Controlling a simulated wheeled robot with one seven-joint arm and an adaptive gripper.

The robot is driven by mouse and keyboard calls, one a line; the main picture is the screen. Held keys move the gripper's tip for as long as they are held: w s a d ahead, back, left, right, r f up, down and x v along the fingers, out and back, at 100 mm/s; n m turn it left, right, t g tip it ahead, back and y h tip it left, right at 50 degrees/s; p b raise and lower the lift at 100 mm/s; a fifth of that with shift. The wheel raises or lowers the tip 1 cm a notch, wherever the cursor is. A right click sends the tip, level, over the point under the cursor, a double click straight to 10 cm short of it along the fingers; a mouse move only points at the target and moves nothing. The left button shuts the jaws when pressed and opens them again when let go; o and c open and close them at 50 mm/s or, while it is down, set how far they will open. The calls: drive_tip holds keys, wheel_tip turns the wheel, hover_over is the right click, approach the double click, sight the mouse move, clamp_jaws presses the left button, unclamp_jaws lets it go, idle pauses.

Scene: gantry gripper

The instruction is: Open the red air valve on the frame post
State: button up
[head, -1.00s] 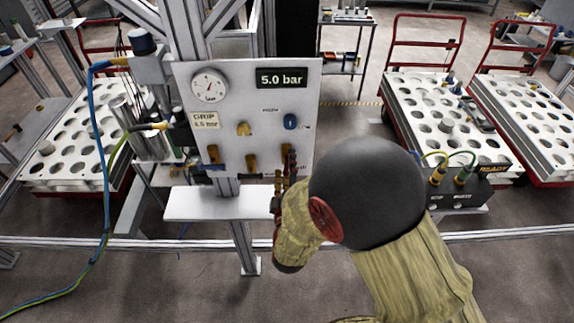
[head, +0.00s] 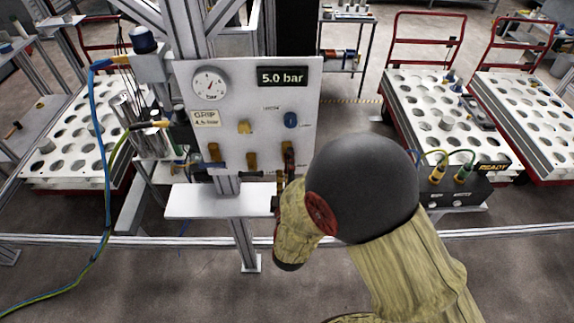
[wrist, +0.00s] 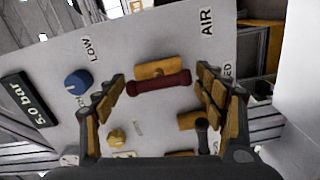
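The air valve has a dark red bar handle (wrist: 158,84) on a brass body (wrist: 158,70), mounted on the white panel (head: 225,142) on the frame post. The word AIR is printed near it in the wrist view. The handle lies across the gap between my fingers, roughly from one fingertip to the other. My gripper (wrist: 162,88) is open, one finger on each side of the handle. I cannot tell whether a fingertip touches it. In the head view my gripper (head: 281,188) is at the panel's lower right corner, and my arm partly hides that area.
A brass fitting with a black handle (wrist: 203,136) sits close to the right finger. The panel also carries a blue knob (head: 291,120), a yellow knob (head: 244,127), a gauge (head: 210,83) and a 5.0 bar display (head: 282,77). A white shelf (head: 205,203) juts out below.

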drive_tip(key=s, duration=1.2)
drive_tip(key=shift+a, duration=0.2)
idle(0.4)
